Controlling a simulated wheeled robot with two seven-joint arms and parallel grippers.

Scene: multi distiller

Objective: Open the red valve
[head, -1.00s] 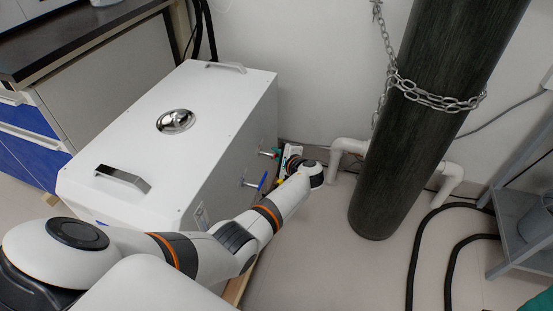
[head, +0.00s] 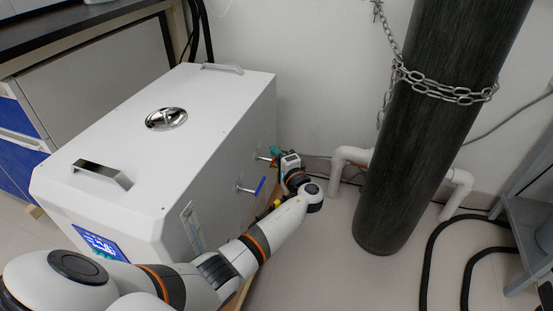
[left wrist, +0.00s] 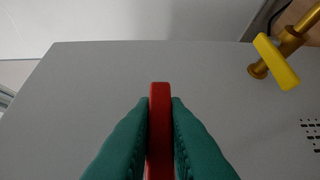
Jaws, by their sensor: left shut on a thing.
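The red valve handle (left wrist: 160,130) stands upright in the middle of the left wrist view. My left gripper (left wrist: 160,104) is shut on it, with a teal finger pressed on each side. In the head view my left gripper (head: 275,152) is at the far end of the white box's right side, by a metal valve stem (head: 262,158). The red handle is hard to make out there, covered by the gripper. My right gripper is not in view.
A valve with a blue handle (head: 260,187) sticks out of the white box (head: 150,150) nearer to me. A yellow valve (left wrist: 280,62) shows in the left wrist view. A dark chained cylinder (head: 425,130) and white pipes (head: 347,158) stand to the right.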

